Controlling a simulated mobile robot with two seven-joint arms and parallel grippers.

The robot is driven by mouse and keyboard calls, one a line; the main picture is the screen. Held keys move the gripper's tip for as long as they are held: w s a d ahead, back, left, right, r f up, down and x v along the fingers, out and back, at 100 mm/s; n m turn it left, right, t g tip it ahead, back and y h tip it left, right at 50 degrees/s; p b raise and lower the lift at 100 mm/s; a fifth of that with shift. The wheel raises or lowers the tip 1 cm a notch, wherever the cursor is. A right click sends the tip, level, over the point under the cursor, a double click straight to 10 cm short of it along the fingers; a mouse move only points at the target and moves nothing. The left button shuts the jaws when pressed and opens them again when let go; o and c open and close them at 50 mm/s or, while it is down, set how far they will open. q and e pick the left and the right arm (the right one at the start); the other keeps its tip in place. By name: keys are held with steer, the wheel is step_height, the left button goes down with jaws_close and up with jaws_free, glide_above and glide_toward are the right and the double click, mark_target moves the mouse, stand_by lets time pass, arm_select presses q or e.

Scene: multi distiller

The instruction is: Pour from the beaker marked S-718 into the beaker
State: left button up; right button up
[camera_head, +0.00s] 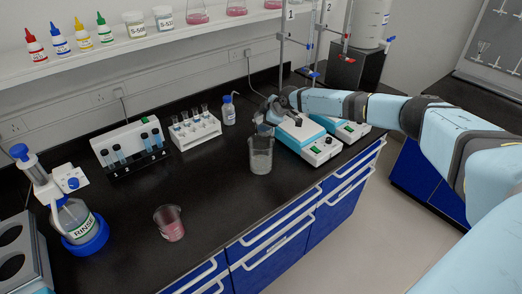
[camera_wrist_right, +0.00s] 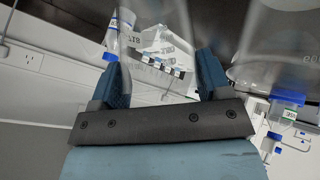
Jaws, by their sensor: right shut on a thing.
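Below the held beaker a larger clear beaker (camera_head: 261,158) stands upright on the bench; I cannot tell whether the two touch. A small beaker with pink liquid (camera_head: 170,224) stands nearer the front. My left gripper is not in view.
Two hot plates (camera_head: 318,151) stand right of the large beaker. A tube rack (camera_head: 194,133), a small blue-capped bottle (camera_head: 228,113) and a white device (camera_head: 126,148) stand behind. The bench middle is clear.

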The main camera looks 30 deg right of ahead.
steer(key=w+f+g+b, duration=0.1)
steer(key=b, duration=0.2)
steer(key=w+d+f+y+b, duration=0.1)
steer(key=b, duration=0.3)
steer(key=shift+d+f+m+g, duration=0.2)
steer(key=shift+d+m+g, duration=0.05)
steer(key=shift+m+g, duration=0.15)
steer(key=shift+w+d+f+g+y+b, duration=0.1)
steer(key=shift+w+d+g+y+b, duration=0.25)
steer(key=shift+b, duration=0.55)
steer(key=shift+w+d+m+g+y+b, duration=0.1)
steer(key=shift+w+m+g+y+b, duration=0.2)
steer(key=shift+b, duration=0.35)
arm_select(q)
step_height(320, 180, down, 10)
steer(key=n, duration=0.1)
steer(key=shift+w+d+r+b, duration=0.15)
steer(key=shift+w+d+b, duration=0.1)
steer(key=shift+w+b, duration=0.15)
arm_select(e)
steer(key=shift+d, duration=0.1)
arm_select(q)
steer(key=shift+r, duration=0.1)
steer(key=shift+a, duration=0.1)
